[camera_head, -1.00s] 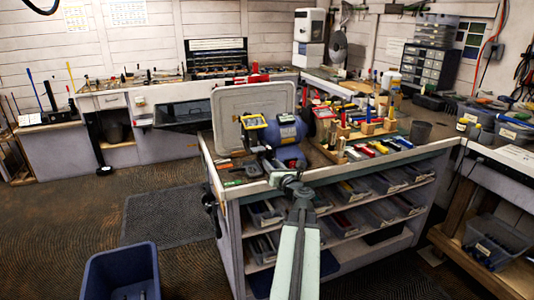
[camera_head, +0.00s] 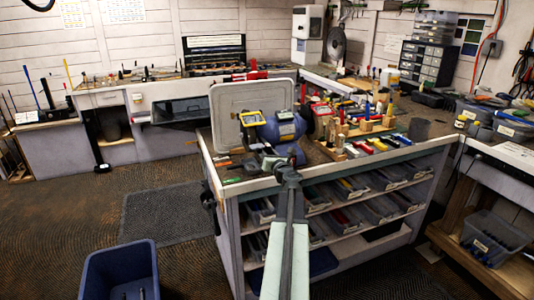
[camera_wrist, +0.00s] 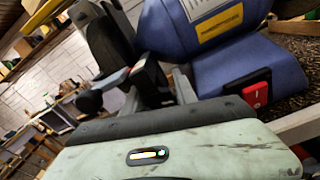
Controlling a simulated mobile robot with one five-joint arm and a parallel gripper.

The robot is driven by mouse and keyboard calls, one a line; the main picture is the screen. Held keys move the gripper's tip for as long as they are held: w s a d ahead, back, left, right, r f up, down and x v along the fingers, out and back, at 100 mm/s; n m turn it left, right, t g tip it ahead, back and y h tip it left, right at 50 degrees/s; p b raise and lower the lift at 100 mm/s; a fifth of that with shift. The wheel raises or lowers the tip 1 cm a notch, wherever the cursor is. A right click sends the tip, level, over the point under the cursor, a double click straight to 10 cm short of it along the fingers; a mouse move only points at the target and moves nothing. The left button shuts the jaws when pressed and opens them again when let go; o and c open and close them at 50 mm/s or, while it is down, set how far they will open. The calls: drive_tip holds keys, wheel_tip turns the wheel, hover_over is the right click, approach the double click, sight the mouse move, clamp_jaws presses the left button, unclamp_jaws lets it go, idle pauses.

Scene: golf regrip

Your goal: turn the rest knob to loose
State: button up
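The blue bench grinder (camera_head: 284,128) stands on the near corner of the workbench, with a yellow-framed guard at its left. In the wrist view the grinder (camera_wrist: 205,25) fills the top, with a red switch (camera_wrist: 256,94) on its base. A small dark round knob on a stem (camera_wrist: 88,101) shows left of my fingers; I cannot tell for sure that it is the rest knob, and no loose or tight mark is readable. My gripper (camera_wrist: 165,82) reaches in close at the grinder's front. Its dark fingers overlap dark grinder parts, so their opening and any contact are unclear.
A pale tray (camera_head: 222,97) stands upright behind the grinder. Wooden blocks with coloured tools (camera_head: 362,128) crowd the bench to the right. Bins (camera_head: 342,190) fill the shelves below. A blue tub (camera_head: 100,262) sits on the floor at left; the floor mat (camera_head: 165,215) is clear.

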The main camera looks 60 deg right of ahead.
clamp_jaws()
drive_tip(key=n, duration=0.4)
drive_tip(key=shift+a, duration=0.1)
unclamp_jaws()
drive_tip(key=v, duration=0.7)
drive_tip(key=shift+s+a, duration=0.25)
